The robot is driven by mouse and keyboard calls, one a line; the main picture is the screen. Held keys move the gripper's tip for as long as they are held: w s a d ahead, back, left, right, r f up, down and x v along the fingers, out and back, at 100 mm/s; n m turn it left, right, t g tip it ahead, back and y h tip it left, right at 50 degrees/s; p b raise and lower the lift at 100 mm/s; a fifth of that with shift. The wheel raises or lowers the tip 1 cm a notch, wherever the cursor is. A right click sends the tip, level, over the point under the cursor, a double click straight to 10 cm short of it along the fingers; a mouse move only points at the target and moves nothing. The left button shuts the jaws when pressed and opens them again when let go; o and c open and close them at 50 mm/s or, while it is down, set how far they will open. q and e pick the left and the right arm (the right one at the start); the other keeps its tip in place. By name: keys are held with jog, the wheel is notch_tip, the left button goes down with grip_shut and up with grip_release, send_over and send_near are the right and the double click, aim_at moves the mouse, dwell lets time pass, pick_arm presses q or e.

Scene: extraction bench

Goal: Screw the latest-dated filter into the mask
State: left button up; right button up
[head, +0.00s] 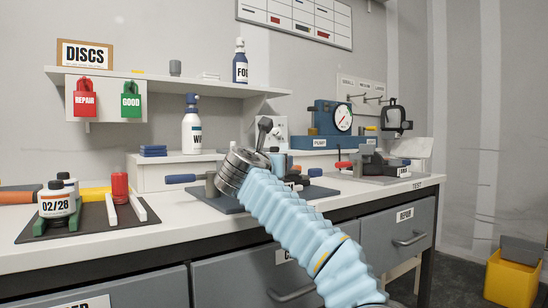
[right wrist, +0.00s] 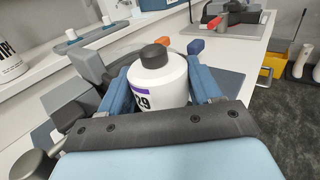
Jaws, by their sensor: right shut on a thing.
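My right gripper (right wrist: 160,72) is shut on a white filter canister (right wrist: 170,85) with a black cap and a purple band. Its printed label is partly turned away and only "29" can be read. In the head view my right arm's blue sleeve and grey wrist hide the gripper and this filter. My left gripper is not in view.
A grey clamp fixture (head: 372,165) with a red handle stands on the bench near the TEST label. A blue gauge box (head: 329,118) is behind it. Spray bottle (head: 192,130), wall shelf (head: 175,80) and hanging tags line the back. A yellow bin (head: 512,278) stands on the floor at right.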

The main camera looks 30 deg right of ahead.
jog(key=m+g+h+p, duration=0.2)
jog(key=g+p, duration=0.1)
jog(key=r+m+g+h+p, duration=0.1)
jog(key=m+g+p, duration=0.1)
jog(key=g+p, duration=0.1)
jog(key=shift+w+r+m+h, duration=0.1)
jog(key=shift+w+m+h, duration=0.05)
jog(key=shift+m+h, duration=0.25)
jog(key=m+g+p, duration=0.1)
jog(key=g+p, duration=0.1)
jog(key=m+g+h+p, duration=0.1)
jog(key=g+p, duration=0.1)
jog(key=shift+f+m+g+p, duration=0.2)
jog(key=shift+m+g+p, duration=0.1)
jog(key=shift+m, duration=0.1)
jog(key=shift+f+g, duration=0.15)
jog(key=shift+g, duration=0.15)
jog(key=shift+s+f+m, duration=0.2)
jog(key=shift+f+m, duration=0.05)
jog(key=shift+m, duration=0.05)
jog(key=o, duration=1.1)
jog(key=shift+d, duration=0.15)
